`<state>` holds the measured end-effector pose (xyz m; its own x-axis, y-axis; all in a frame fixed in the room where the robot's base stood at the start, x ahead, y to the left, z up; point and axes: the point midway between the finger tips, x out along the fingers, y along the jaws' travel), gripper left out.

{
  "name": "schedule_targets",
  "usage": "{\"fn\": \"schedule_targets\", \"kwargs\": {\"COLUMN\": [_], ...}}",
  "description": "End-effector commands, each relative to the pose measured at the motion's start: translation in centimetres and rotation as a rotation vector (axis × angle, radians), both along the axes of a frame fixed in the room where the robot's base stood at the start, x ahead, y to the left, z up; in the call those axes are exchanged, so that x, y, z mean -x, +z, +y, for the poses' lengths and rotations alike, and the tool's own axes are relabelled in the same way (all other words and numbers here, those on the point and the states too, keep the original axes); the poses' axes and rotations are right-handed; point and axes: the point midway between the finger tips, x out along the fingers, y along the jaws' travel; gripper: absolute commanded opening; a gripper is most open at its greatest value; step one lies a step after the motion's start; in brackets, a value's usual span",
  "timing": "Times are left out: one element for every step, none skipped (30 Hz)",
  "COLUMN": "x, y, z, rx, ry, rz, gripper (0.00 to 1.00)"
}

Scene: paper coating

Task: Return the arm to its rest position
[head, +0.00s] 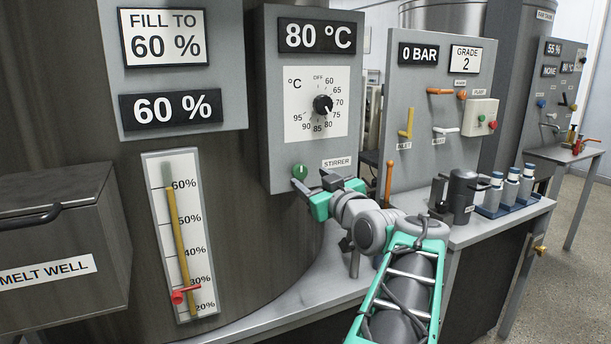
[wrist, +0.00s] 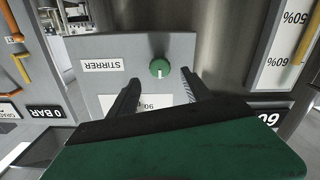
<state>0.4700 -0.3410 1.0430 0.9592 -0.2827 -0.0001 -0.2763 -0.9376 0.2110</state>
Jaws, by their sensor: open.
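My arm (head: 405,275) reaches from the lower right toward the control panel with the temperature dial (head: 322,104). My gripper (head: 314,178) is just below and right of the green stirrer knob (head: 300,172). In the wrist view, the two dark fingers of my gripper (wrist: 160,80) stand apart with nothing between them. The green knob (wrist: 160,68) shows just beyond the fingertips, its white mark pointing down in that view. I cannot tell the exact gap between fingertips and knob. The arm hides part of the bench.
A large tank with a level gauge (head: 180,235) and a melt well box (head: 55,245) stand at the left. The right bench holds a dark jug (head: 462,192), a tray of bottles (head: 509,190) and a valve panel (head: 440,90). Floor at the far right is clear.

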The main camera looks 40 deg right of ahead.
Motion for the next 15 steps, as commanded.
{"fn": "schedule_targets", "kwargs": {"x": [1.0,1.4,1.9,2.1,2.2,2.4,2.4,2.4,2.4,2.4,2.4,2.4,2.4,2.4,2.4], "y": [0.0,0.0,0.0,0.0,0.0,0.0,-0.1,-0.1,-0.1,-0.1,-0.1,-0.1,-0.1,-0.1,-0.1], "z": [0.1,0.3,0.4,0.5,0.6,0.6,0.7,0.7,0.7,0.7,0.7,0.7,0.7,0.7,0.7], "rx": [0.0,-0.001,0.0,-0.001,-0.001,-0.002,-0.002,-0.002,-0.002,-0.002,-0.002,-0.002,-0.002,-0.002,-0.002], "ry": [-0.005,-0.004,-0.004,-0.003,-0.001,-0.001,-0.001,0.0,0.0,0.0,0.0,0.0,0.0,0.0,0.0], "rz": [0.0,-0.001,-0.001,-0.001,0.0,-0.001,-0.001,-0.001,-0.001,-0.001,-0.001,-0.001,-0.001,-0.001,-0.001], "gripper": [0.57,0.57,0.57,0.57,0.57,0.57,0.57,0.57,0.57,0.57,0.57,0.57,0.57,0.57,0.57]}}
